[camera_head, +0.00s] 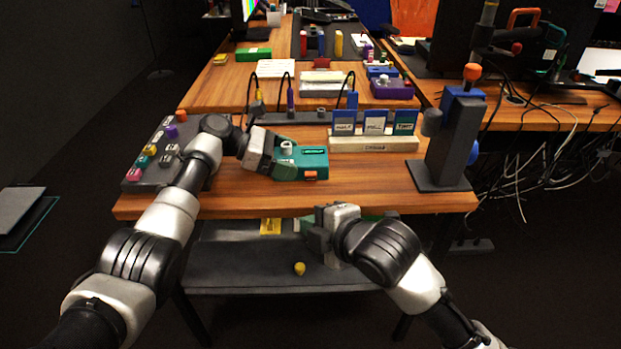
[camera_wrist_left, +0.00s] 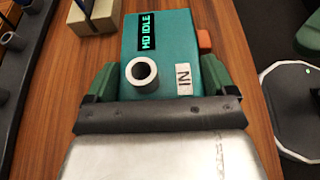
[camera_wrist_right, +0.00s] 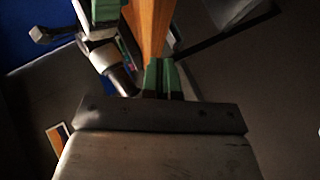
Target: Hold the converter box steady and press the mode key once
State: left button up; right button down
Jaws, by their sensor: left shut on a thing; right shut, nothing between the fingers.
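The teal converter box (camera_head: 311,160) lies on the wooden table. An orange key (camera_head: 310,175) is on its front side; the key also shows in the left wrist view (camera_wrist_left: 204,40). In the left wrist view the box (camera_wrist_left: 172,68) has a display reading "HD IDLE", a round socket (camera_wrist_left: 141,71) and an "IN" label. My left gripper (camera_head: 277,158) is shut on the box from its left end, one finger on each side. My right gripper (camera_head: 325,225) is shut and empty, in front of the table's front edge, below and apart from the box. Its green fingertips (camera_wrist_right: 160,75) are together.
A wooden block (camera_head: 374,144) with several blue cards stands behind and right of the box. A dark stand with an orange knob (camera_head: 456,137) is at the right. A panel with coloured knobs (camera_head: 152,155) is at the left. A lower shelf (camera_head: 250,262) holds a yellow piece (camera_head: 299,268).

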aim_at(311, 195)
dwell(0.3)
jog(key=shift+w, duration=4.45)
jog(key=shift+w, duration=0.15)
jog(key=shift+w, duration=0.25)
jog(key=shift+w, duration=0.25)
jog(key=shift+w+d+r, duration=0.15)
jog(key=shift+w+r, duration=0.05)
jog(key=shift+s, duration=0.1)
jog(key=shift+s+f, duration=0.25)
jog(key=shift+f, duration=0.05)
jog(key=shift+s, duration=0.2)
